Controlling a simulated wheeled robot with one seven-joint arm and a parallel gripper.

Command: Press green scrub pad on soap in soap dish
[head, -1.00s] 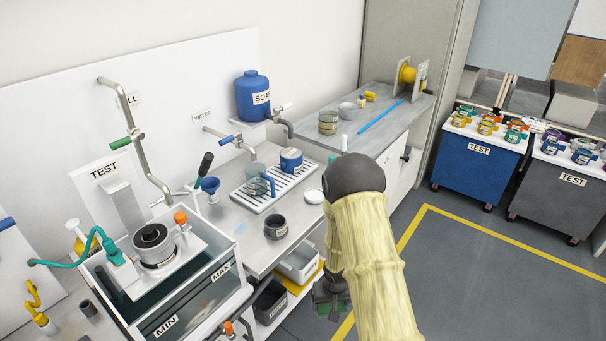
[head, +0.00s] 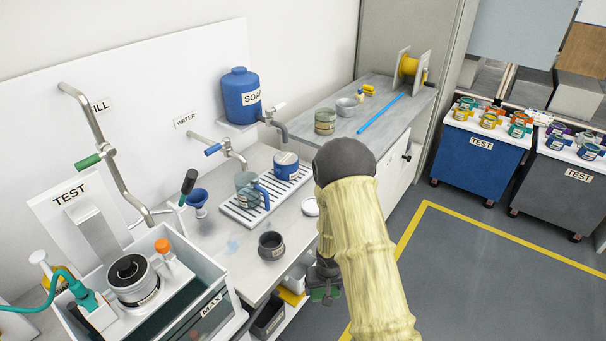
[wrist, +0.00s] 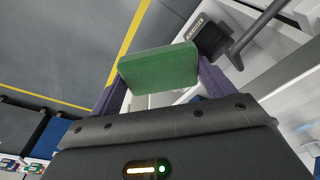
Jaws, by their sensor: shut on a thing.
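The green scrub pad (wrist: 158,68) is held between the two purple fingers of my gripper (wrist: 155,88) in the wrist view. In the head view my gripper (head: 325,291) hangs low in front of the bench, and a bit of green shows at its end. It is apart from the bench top.
A blue soap dispenser (head: 240,96) is above. A glass tank stands at left. Open floor (head: 470,270) lies right.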

